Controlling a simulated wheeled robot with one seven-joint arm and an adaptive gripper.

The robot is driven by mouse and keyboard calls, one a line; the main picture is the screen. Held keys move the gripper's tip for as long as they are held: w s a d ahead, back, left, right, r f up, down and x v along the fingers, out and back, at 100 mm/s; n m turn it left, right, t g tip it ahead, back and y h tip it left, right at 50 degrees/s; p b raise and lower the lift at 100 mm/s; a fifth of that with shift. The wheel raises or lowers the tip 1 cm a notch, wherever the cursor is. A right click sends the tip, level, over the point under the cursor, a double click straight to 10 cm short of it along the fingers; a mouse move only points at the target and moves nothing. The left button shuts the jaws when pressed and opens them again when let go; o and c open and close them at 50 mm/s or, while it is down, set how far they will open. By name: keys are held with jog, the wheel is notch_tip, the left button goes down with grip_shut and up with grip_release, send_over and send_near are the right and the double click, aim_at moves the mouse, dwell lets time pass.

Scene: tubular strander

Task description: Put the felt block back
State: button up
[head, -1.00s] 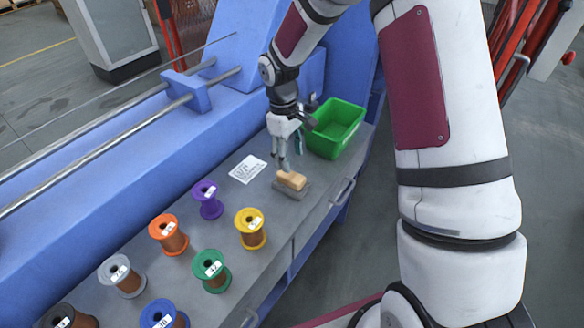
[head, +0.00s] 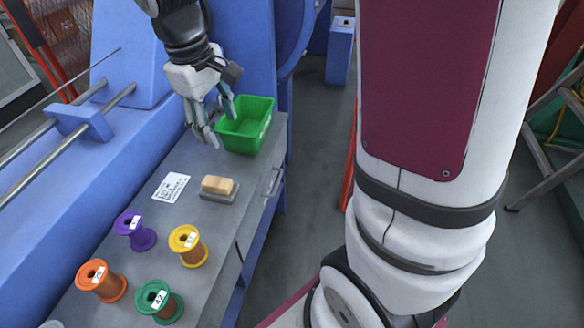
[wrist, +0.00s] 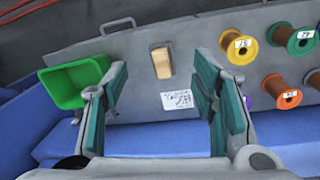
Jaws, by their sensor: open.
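The felt block (head: 217,185) is tan and sits on a small dark grey pad (head: 219,196) on the grey bench top, beside a printed white label. In the wrist view the felt block (wrist: 161,62) shows beyond the fingers, roughly midway between them. My gripper (head: 215,118) is open and empty, raised above the bench, beyond the block and just left of the green bin in the head view. Its teal-padded fingers (wrist: 158,100) are spread wide in the wrist view.
A green bin (head: 262,136) stands at the bench's far end. Purple (head: 136,232), yellow (head: 188,246), orange (head: 101,281) and green (head: 158,302) spools stand nearer. The white label (head: 171,187) lies flat. Blue machinery with metal rods (head: 62,135) borders the left.

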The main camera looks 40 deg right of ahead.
jog(key=s+r+m+t, duration=0.1)
jog(key=s+r+m, duration=0.1)
jog(key=s, duration=0.9)
jog(key=s+r+m+t+y, duration=0.1)
jog(key=s+r+m, duration=0.1)
jog(key=s, duration=1)
jog(key=shift+a+r+m+t, duration=0.3)
jog(key=shift+r, duration=0.5)
jog(key=shift+r, duration=0.1)
notch_tip(320, 180, up, 8)
jog(key=t+p, duration=0.1)
jog(key=p, duration=0.6)
jog(key=shift+t, duration=0.3)
